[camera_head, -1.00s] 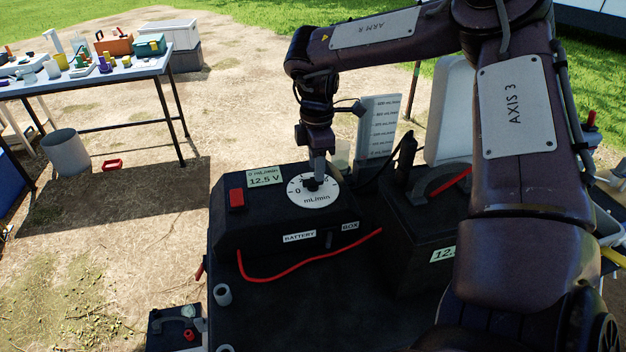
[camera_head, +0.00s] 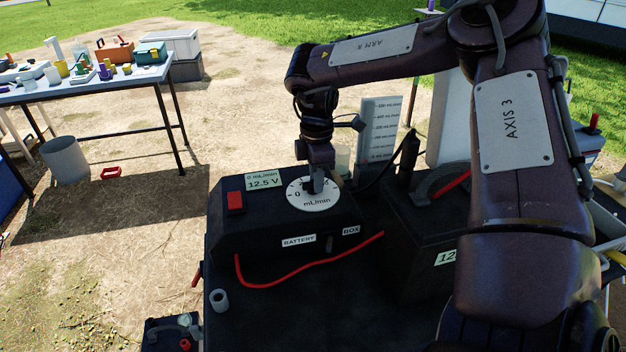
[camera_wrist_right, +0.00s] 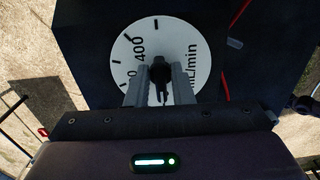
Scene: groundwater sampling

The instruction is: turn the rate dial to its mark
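The rate dial (camera_head: 308,203) is a round white plate marked "mL/min" with a black knob, on top of the black battery box (camera_head: 255,222). The dial also shows in the right wrist view (camera_wrist_right: 133,60), with "400" readable. My right gripper (camera_head: 315,185) points down at the dial. In the right wrist view its two grey fingers (camera_wrist_right: 160,75) stand apart, one on each side of the black knob (camera_wrist_right: 160,70). Whether they touch it is hard to see. The gripper hides part of the scale. My left gripper is not in view.
A red switch (camera_head: 235,202) and a display (camera_head: 263,181) reading "12.5 V" sit left of the dial. A graduated panel (camera_head: 380,130) stands behind it. A red cable (camera_head: 300,283) crosses the front. A table with several items (camera_head: 90,88) is at the back left.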

